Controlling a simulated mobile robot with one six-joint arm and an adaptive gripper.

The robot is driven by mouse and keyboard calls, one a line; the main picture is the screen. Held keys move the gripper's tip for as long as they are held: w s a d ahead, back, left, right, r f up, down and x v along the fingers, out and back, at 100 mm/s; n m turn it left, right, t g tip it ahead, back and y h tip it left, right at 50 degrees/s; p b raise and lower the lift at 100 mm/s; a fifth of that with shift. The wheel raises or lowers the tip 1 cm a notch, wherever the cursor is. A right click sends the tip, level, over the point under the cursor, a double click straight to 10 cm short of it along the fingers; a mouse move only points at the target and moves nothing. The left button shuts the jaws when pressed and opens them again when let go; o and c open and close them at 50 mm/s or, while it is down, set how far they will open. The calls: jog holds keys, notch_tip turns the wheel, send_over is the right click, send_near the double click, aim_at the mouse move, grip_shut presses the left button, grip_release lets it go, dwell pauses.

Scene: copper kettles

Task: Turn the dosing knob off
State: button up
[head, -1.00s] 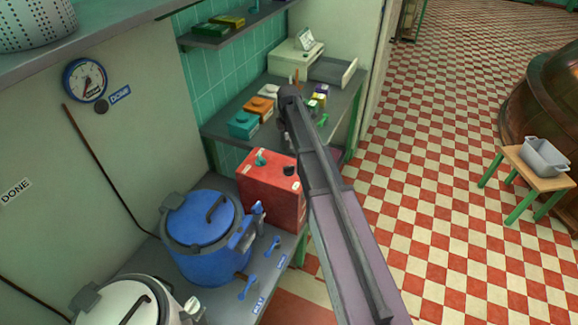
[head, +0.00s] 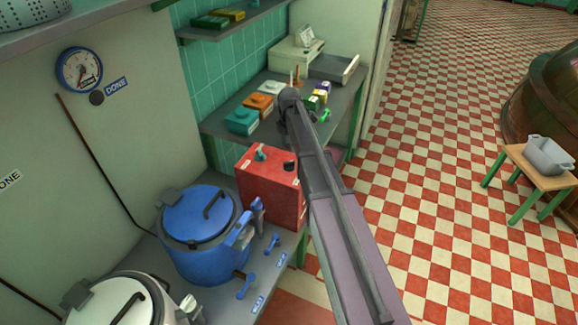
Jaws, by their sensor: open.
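A red box (head: 257,192) stands on the grey counter beside the blue pot. On its top are a small teal knob (head: 261,153) and a round black part (head: 289,165). I cannot tell from a label which of these is the dosing knob. My arm runs up from the lower right and passes just to the right of the red box. Its upper end is in front of the back bench.
A blue lidded pot (head: 199,232) and a white pot (head: 122,302) stand left of the red box, with blue levers (head: 272,243) in front. Behind is a bench with small coloured boxes (head: 240,121). A wall gauge (head: 79,70) hangs left.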

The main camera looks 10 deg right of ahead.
aim_at(289, 162)
jog(key=shift+f+b, duration=4.4)
jog(key=shift+f, duration=0.25)
grip_shut()
